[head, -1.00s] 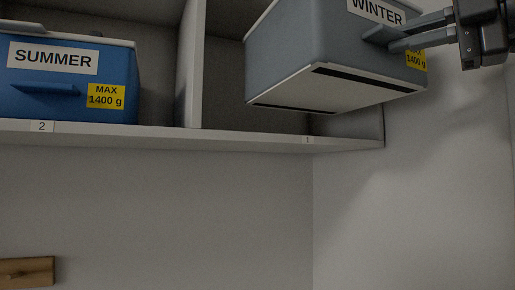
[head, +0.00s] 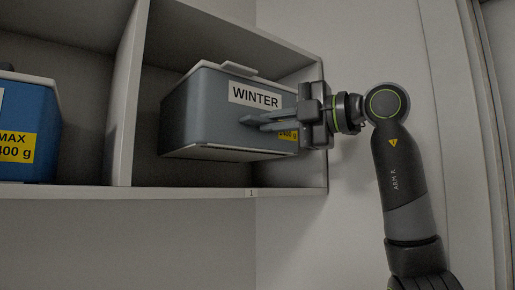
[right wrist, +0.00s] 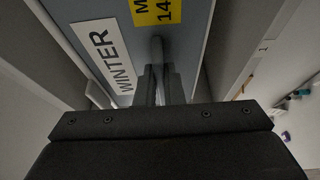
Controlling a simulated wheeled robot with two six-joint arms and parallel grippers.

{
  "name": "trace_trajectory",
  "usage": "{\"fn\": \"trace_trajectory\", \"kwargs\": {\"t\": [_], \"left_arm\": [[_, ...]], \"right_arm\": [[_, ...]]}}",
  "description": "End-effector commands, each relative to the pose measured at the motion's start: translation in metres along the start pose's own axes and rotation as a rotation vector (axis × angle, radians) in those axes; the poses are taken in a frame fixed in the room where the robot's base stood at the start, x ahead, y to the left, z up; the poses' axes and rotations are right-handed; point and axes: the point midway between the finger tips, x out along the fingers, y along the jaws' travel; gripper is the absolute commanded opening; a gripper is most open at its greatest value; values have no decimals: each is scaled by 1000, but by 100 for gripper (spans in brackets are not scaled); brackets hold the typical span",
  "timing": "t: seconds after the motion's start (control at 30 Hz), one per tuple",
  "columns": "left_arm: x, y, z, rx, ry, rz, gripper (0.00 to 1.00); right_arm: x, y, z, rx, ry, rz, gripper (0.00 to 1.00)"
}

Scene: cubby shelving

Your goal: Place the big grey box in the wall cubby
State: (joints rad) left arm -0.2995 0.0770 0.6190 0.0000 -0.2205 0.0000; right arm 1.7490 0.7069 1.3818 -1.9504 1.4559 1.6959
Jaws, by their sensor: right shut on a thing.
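The big grey box (head: 208,110), labelled WINTER, is at the right-hand cubby (head: 290,178), marked 1. It looks partly inside the opening and slightly tilted, with some of its underside showing above the cubby floor. I cannot tell whether it touches the cubby. My right gripper (head: 262,121) is shut on the handle on its front face and hides part of the yellow label. In the right wrist view the grey box (right wrist: 100,18) lies ahead of the fingers (right wrist: 160,84), which close on the handle. My left gripper is not in view.
A blue box (head: 42,112) stands in the cubby to the left, behind a divider (head: 124,100). The cubby's right side wall (head: 313,150) is close to my right gripper. Bare wall (head: 300,240) lies below the shelf.

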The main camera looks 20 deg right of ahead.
Motion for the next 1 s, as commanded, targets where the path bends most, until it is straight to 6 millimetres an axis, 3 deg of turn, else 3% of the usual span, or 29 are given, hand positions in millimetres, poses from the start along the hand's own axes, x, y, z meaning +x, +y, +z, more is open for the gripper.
{"fn": "trace_trajectory", "kwargs": {"t": [0.03,0.37,1.0], "left_arm": [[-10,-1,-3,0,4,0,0],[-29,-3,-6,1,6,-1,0],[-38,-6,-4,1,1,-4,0]], "right_arm": [[9,6,3,-1,3,3,0],[46,4,19,-2,1,5,0],[43,-43,18,-4,-1,5,0]]}}
